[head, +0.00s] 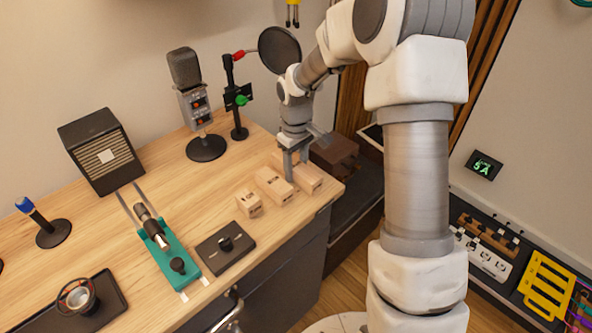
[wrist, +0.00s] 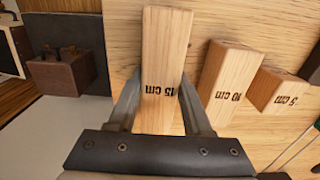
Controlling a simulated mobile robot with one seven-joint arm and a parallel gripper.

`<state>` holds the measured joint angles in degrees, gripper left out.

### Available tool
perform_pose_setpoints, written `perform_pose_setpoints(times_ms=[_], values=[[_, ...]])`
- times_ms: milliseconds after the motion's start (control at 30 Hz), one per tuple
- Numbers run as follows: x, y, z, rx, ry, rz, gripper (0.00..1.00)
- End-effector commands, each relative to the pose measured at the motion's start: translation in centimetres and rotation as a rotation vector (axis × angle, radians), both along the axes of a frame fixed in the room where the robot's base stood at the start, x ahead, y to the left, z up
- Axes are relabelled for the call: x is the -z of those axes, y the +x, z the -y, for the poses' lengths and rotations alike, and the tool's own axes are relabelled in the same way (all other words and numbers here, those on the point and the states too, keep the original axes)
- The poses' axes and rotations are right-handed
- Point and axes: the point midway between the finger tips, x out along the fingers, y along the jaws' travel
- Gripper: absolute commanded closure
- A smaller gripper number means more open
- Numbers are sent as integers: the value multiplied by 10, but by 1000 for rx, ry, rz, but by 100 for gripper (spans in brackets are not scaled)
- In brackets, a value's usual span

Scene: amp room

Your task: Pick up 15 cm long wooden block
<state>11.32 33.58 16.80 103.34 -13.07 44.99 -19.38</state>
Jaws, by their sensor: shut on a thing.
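The 15 cm wooden block (wrist: 163,60), a pale bar with its label in black, lies between the two fingers of my gripper in the wrist view. My gripper (wrist: 160,92) is shut on it, a finger against each long side. In the head view my gripper (head: 290,170) points down at the back right of the desk, and the front end of the 15 cm block (head: 310,179) shows beside it. The gripper hides the block's middle. The block appears to be at desk level; I cannot tell whether it touches the desk.
The 10 cm block (head: 274,186) and the 5 cm block (head: 249,204) lie to its left, close by. A black box with a knob (head: 227,247) and a teal slider device (head: 168,254) are nearer the front. A microphone (head: 190,90) stands behind. The desk's right edge is close.

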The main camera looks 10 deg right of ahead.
Motion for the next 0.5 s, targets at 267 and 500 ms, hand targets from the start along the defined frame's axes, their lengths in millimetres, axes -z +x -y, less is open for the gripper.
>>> perform_pose_setpoints(times_ms=[267, 500], values=[[-1, 0, 0, 0, 0, 1, 100], [-8, 1, 0, 0, -1, 3, 100]])
